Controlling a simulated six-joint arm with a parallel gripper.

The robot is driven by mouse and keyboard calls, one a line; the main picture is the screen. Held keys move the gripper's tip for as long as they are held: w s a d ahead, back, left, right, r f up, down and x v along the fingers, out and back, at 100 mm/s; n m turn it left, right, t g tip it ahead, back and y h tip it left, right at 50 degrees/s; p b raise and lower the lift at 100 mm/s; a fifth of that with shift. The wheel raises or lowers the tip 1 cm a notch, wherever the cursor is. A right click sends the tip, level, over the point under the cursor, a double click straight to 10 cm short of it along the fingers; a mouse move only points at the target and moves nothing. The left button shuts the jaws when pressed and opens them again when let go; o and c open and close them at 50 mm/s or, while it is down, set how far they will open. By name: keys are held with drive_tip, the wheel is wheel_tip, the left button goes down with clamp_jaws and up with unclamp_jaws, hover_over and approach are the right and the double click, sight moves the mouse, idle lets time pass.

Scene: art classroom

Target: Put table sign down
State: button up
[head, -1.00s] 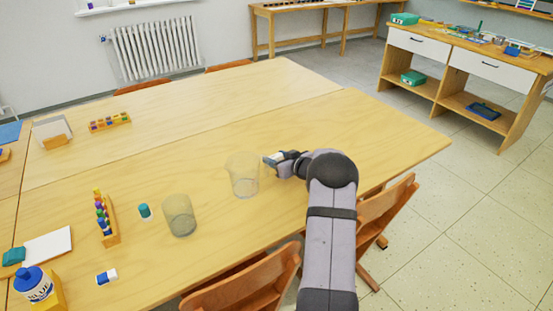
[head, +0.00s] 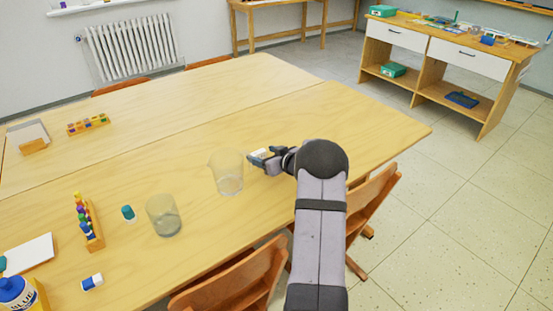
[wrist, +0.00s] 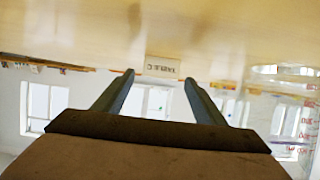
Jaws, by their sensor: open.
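The table sign (wrist: 163,67), a small white plate lettered "TABLE C", appears upside down in the wrist view, just beyond and between my fingertips. In the head view the sign (head: 258,154) is a small pale piece at the tip of my gripper (head: 264,160), low over the wooden table (head: 330,125). In the wrist view my gripper (wrist: 158,80) has its two fingers spread apart, with a gap between them. The sign seems to stand on the table; its base is hard to make out.
A clear beaker (head: 228,174) stands close left of my gripper and shows at the right of the wrist view (wrist: 290,110). Another glass beaker (head: 163,217) stands farther left. Chairs (head: 235,280) line the near edge. The table's right part is clear.

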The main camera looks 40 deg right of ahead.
sight(258, 156)
drive_tip(key=v, duration=0.8)
drive_tip(key=shift+s+r, duration=0.15)
drive_tip(key=shift+s, duration=0.15)
drive_tip(key=shift+o, duration=0.5)
drive_tip(key=shift+s, duration=0.2)
drive_tip(key=shift+w, duration=0.1)
drive_tip(key=w+f, duration=0.2)
drive_tip(key=w, duration=0.1)
drive_tip(key=shift+w+f, duration=0.2)
drive_tip(key=shift+f, duration=0.2)
drive_tip(key=shift+x, duration=3.6)
drive_tip(key=shift+r, duration=0.2)
drive_tip(key=c, duration=1.2)
